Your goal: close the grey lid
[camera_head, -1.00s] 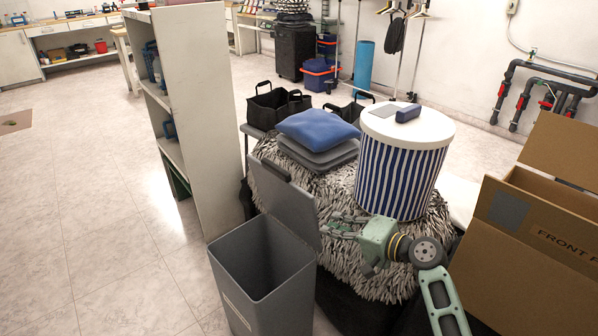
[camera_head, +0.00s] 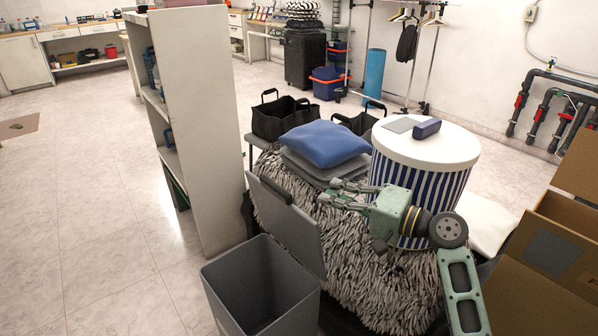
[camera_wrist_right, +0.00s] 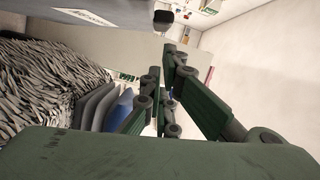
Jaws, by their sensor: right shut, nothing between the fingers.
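The grey lid (camera_head: 287,222) stands upright, open, at the back rim of the grey bin (camera_head: 262,290). A dark tab (camera_head: 276,190) sits at its top edge. The bin's mouth is uncovered. My right gripper (camera_head: 338,194) is shut and empty. It points left, above and to the right of the lid's top right corner, apart from it in the picture. In the right wrist view, my right fingers (camera_wrist_right: 165,85) point toward a greyish panel with a dark tab (camera_wrist_right: 163,19) at its edge, which looks like the lid. My left gripper is not in view.
A shaggy grey covered table (camera_head: 350,270) stands behind the lid, bearing a blue cushion (camera_head: 325,143) and a striped drum (camera_head: 470,185) close to my right arm. A white shelf (camera_head: 205,130) stands left. A cardboard box (camera_head: 530,285) is at right.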

